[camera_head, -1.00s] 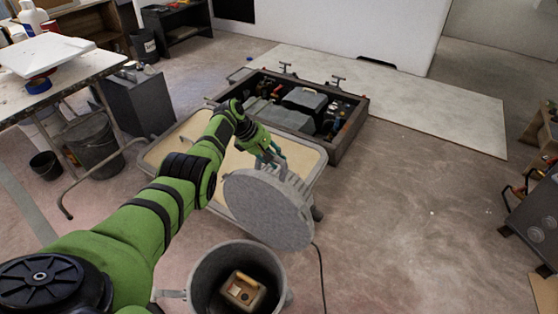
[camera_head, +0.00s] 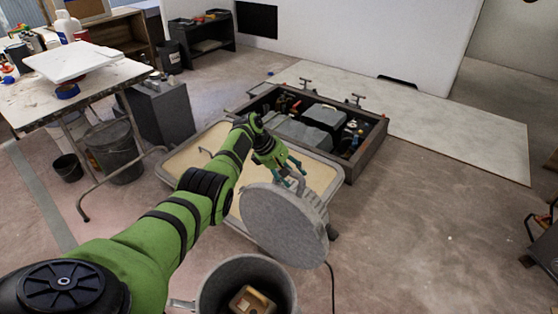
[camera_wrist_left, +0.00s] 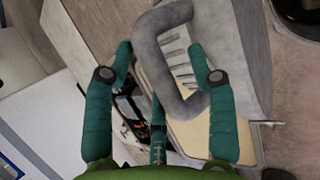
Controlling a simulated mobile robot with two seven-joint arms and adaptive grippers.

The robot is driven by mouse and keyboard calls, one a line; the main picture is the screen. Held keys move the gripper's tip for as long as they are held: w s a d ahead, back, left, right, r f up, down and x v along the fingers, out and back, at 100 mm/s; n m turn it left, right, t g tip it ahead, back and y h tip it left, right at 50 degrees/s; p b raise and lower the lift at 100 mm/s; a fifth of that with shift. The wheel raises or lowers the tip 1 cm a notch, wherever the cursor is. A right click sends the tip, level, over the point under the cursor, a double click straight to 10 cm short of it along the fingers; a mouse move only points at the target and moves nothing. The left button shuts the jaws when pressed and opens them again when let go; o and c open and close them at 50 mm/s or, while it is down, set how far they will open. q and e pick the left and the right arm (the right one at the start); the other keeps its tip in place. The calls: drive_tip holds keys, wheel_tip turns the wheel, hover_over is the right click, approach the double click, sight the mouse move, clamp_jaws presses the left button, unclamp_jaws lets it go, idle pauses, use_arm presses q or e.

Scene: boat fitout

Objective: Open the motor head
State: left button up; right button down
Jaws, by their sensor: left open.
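A round grey lid (camera_head: 280,226) with ribs and a bent handle is tilted steeply above and behind a grey round drum (camera_head: 208,292). The drum is open at the top and a yellowish box (camera_head: 250,301) sits inside. My left gripper (camera_head: 294,170) is at the lid's upper side, open. In the left wrist view, the lid's thick grey handle (camera_wrist_left: 161,60) lies between the spread fingers (camera_wrist_left: 160,52); I cannot tell whether they touch it. Grey motor-like blocks (camera_head: 322,117) sit in a dark open-topped frame (camera_head: 364,153) at the back. My right gripper is out of view.
A tan-topped tray with a grey rim (camera_head: 170,178) lies behind the lid, under my left arm. A cluttered worktable (camera_head: 110,84) and buckets (camera_head: 112,146) stand at the left. A dark cable (camera_head: 332,285) runs along the floor. The floor at the right is largely clear.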

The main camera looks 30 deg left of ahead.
use_arm(q)
drive_tip(key=v, duration=1.1)
drive_tip(key=shift+s, duration=0.1)
